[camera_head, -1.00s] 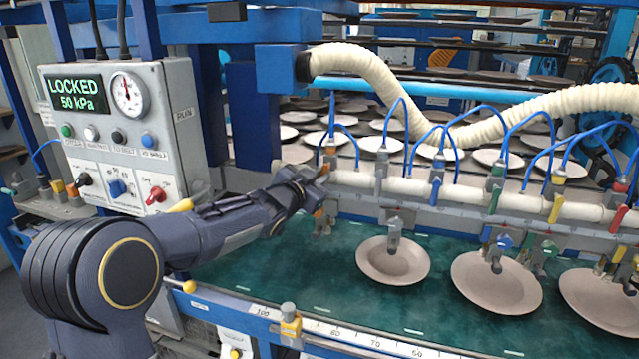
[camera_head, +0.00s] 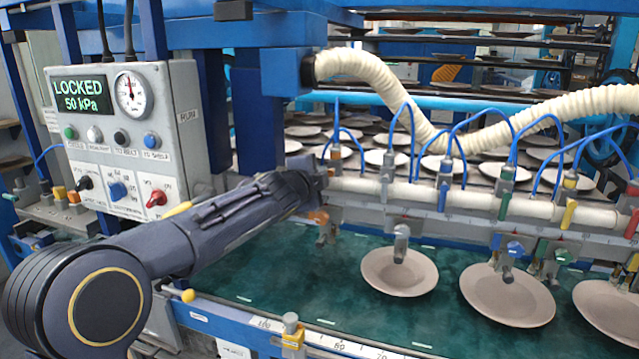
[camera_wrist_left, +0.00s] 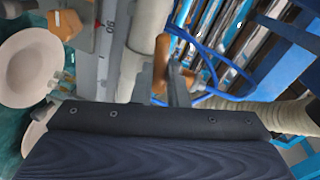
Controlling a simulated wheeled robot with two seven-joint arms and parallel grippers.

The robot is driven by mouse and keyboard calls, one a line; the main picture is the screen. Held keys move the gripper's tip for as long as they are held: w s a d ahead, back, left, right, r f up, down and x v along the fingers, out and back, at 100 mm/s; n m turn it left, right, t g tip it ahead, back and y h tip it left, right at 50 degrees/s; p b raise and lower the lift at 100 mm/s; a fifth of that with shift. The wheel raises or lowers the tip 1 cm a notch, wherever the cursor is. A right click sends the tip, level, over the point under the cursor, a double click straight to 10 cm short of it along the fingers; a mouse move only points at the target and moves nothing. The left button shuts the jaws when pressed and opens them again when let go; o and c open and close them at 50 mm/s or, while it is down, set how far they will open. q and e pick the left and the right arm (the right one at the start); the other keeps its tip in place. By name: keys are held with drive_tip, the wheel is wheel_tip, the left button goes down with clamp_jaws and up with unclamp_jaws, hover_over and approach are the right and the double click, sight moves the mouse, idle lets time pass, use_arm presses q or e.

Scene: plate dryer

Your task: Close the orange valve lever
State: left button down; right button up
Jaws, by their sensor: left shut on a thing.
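The orange valve lever (camera_wrist_left: 161,65) shows in the left wrist view, beside the white pipe (camera_wrist_left: 145,40). My left gripper (camera_wrist_left: 175,80) is shut on it, with orange showing on both sides of the dark finger. In the head view my left gripper (camera_head: 318,184) is at the left end of the white pipe (camera_head: 400,190). There the gripper and wrist hide the lever, so its exact angle cannot be told. My right gripper is in neither view.
Blue (camera_head: 442,196), green (camera_head: 503,206) and yellow (camera_head: 560,208) levers hang along the pipe. An orange block (camera_head: 318,216) sits below my gripper. Plates (camera_head: 400,273) are under the suction cups. The control panel (camera_head: 125,130) at left reads LOCKED, 50 kPa.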

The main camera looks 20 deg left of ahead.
use_arm(q)
drive_tip(key=shift+r+m+y+b, duration=0.15)
drive_tip(key=shift+m+y+b, duration=0.25)
drive_tip(key=shift+m, duration=0.6)
drive_tip(key=c, duration=1.4)
unclamp_jaws()
drive_tip(key=shift+c, duration=0.2)
drive_tip(key=shift+r, duration=0.1)
drive_tip(key=shift+s, duration=0.1)
drive_tip(key=s+r+b, duration=0.1)
drive_tip(key=s+b, duration=0.1)
drive_tip(key=s, duration=0.5)
drive_tip(key=shift+s+r, duration=0.25)
